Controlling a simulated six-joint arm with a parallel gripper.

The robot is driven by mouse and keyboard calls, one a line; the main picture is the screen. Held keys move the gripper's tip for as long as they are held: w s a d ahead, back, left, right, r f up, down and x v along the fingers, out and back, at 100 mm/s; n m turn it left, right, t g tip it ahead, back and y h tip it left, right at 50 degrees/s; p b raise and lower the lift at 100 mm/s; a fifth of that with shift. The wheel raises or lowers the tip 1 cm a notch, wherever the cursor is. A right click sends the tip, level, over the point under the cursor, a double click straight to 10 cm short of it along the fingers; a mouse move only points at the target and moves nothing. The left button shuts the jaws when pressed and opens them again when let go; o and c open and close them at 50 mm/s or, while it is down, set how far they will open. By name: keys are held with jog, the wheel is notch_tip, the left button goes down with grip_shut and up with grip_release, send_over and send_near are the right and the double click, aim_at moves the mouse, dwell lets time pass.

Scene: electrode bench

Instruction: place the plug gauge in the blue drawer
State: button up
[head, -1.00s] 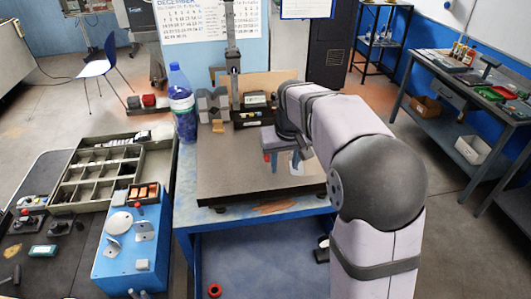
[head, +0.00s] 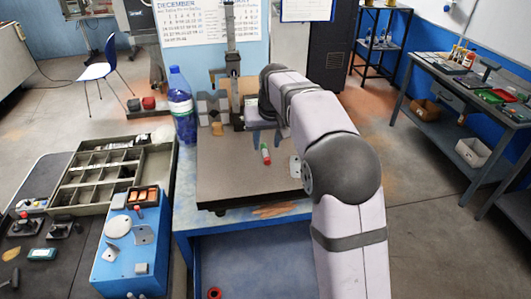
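The plug gauge (head: 266,154), a small red-and-green rod, is on the dark surface plate (head: 235,186) near its middle. My gripper (head: 265,145) is behind the gauge in the head view, pointing down. Its blue-grey fingers look spread apart, one to each side of the gauge's upper end, and nothing shows held between them. The exact gap between fingers and gauge is hard to judge. The blue drawer (head: 255,262) is open below the plate, at the front of the blue bench. A red ring (head: 214,293) lies at its left.
A height-gauge stand (head: 232,85) and grey blocks are at the back of the plate. A water bottle (head: 182,105) stands at its left. A compartment tray (head: 65,200) and a blue box (head: 133,250) lie further left. The drawer's middle looks clear.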

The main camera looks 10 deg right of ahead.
aim_at(266, 152)
jog(key=shift+p+x, duration=1.35)
jog(key=shift+x, duration=1.2)
jog(key=shift+c, duration=0.7)
jog(key=shift+w, duration=0.1)
grip_shut()
